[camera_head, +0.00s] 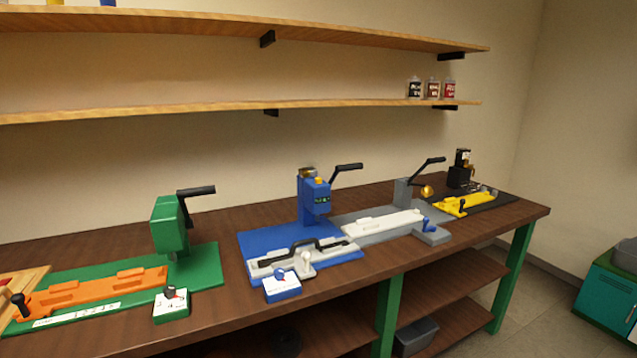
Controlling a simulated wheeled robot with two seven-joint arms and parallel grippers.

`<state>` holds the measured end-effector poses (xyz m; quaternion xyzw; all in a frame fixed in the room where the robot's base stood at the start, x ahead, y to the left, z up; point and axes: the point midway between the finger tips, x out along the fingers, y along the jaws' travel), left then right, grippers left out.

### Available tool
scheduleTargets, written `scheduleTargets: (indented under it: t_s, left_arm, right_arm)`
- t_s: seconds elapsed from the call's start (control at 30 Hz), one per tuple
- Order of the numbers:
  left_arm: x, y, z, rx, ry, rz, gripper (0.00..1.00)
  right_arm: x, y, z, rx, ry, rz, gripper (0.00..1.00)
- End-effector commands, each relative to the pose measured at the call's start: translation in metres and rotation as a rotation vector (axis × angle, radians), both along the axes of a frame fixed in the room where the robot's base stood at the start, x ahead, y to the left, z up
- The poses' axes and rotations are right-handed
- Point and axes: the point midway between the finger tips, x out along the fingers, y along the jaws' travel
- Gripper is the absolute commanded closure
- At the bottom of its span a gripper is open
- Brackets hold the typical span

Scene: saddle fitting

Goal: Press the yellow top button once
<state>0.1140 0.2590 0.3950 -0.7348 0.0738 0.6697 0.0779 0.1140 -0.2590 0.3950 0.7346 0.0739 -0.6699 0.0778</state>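A small yellow button (319,181) shows on top of the blue machine (314,200), near the middle of the workbench. Whether the button is pressed in is too small to tell. Neither of my grippers is in view.
The long brown workbench (220,315) also carries a green machine (170,228), a grey machine (403,192) and a yellow fixture (455,205). A blue-and-white control box (282,287) stands at the front edge. Two wooden shelves (200,112) hang above.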

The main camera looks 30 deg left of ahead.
Motion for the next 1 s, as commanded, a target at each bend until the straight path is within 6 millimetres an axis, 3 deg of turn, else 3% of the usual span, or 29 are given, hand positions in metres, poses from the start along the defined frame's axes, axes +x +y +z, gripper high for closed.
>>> scheduleTargets:
  t_s: [0.03,0.1,1.0]
  left_arm:
    - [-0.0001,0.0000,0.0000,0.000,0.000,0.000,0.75]
    - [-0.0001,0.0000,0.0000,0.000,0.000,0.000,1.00]
    - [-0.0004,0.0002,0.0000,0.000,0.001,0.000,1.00]
  right_arm:
    - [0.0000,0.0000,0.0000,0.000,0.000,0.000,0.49]
    - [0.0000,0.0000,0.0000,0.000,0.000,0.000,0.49]
    - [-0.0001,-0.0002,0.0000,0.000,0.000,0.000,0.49]
